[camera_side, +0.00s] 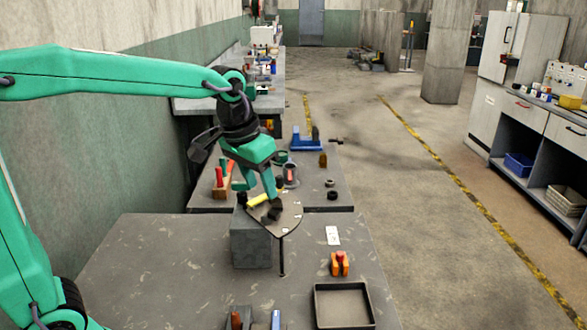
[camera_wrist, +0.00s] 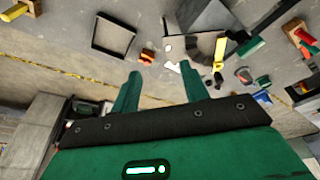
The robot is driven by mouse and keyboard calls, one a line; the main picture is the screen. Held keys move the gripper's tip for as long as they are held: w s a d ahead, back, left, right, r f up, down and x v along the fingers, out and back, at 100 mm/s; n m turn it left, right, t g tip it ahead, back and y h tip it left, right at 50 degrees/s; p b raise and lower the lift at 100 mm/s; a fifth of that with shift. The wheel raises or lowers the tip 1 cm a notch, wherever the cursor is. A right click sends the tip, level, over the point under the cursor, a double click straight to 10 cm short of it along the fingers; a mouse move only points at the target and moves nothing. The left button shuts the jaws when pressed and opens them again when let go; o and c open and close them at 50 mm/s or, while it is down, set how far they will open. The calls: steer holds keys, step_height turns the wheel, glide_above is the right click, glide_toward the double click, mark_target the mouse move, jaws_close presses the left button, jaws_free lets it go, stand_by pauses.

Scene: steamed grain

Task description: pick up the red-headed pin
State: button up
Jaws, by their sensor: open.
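A small red-topped piece (camera_side: 340,255) stands on an orange block near the right side of the front table. It looks like the red-headed pin, but it is too small to be sure. It also shows as a small red and orange piece in the wrist view (camera_wrist: 147,56), beyond and between my fingertips. My gripper (camera_side: 255,188) is open, with two green fingers pointing down above a dark plate-like piece. In the side view it is left of and well apart from the red-topped piece. The open fingers also show in the wrist view (camera_wrist: 158,84), with nothing held between them.
A yellow cylinder (camera_side: 258,200) lies close by my fingers, near a grey block (camera_side: 251,245). A black-rimmed tray (camera_side: 316,310) sits at the front right. A blue holder (camera_side: 307,145) and several tools stand farther back.

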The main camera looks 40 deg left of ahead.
steer(key=w+d+f+g, duration=0.1)
steer(key=w+d+f, duration=0.15)
steer(key=w, duration=0.25)
steer(key=w+d+f+g, duration=0.1)
steer(key=w+f, duration=0.2)
steer(key=w, duration=0.2)
steer(key=g, duration=0.1)
glide_above(341, 253)
step_height(341, 253, down, 10)
steer(key=shift+w+f, duration=0.1)
steer(key=shift+f, duration=3.85)
jaws_close()
steer(key=shift+r, duration=0.2)
